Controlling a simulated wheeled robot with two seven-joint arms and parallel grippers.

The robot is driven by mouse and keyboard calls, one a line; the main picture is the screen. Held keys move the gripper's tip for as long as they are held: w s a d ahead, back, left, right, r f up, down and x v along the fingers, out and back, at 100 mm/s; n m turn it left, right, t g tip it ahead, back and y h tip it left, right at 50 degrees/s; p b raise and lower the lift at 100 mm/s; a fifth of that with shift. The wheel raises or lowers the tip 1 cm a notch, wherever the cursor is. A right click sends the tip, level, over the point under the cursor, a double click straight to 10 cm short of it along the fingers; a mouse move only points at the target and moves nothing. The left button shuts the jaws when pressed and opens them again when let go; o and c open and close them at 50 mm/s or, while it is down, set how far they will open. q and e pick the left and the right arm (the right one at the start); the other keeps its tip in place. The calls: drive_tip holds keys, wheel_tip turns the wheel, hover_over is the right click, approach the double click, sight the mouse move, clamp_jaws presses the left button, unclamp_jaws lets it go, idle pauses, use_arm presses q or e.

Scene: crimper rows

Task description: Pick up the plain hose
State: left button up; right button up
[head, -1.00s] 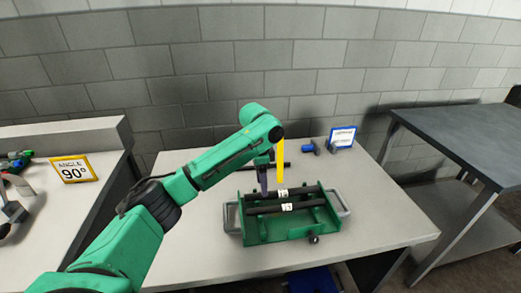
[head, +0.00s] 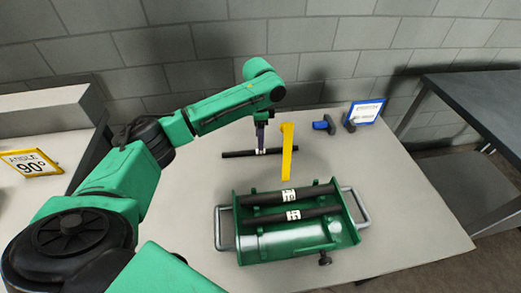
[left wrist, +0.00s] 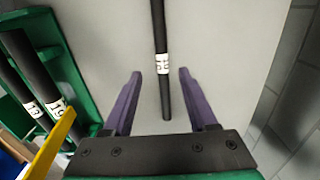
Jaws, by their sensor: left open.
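A black hose (head: 235,154) with a white label lies on the table behind the green tray. It also shows in the left wrist view (left wrist: 166,98), running lengthwise between my fingers. Two more black hoses, the rear one (head: 265,198) and the front one (head: 315,213), lie in the green tray (head: 246,257), each with a white label. I cannot tell which hose is the plain one. My left gripper (head: 260,146) is open, its purple fingers (left wrist: 160,74) pointing down over the table hose, one on each side of it. My right gripper is out of view.
A yellow upright strip (head: 287,155) stands between the table hose and the tray. A blue-and-black fitting (head: 323,124) and a blue-framed sign (head: 366,112) are at the back right. A yellow "ANGLE 90°" sign (head: 30,163) is at the left. The table's right front is clear.

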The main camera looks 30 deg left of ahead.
sight(260, 152)
use_arm(q)
drive_tip(key=f, duration=0.5)
drive_tip(key=shift+w+f, duration=0.25)
drive_tip(key=shift+f, duration=0.1)
clamp_jaws()
drive_tip(key=shift+r, duration=0.2)
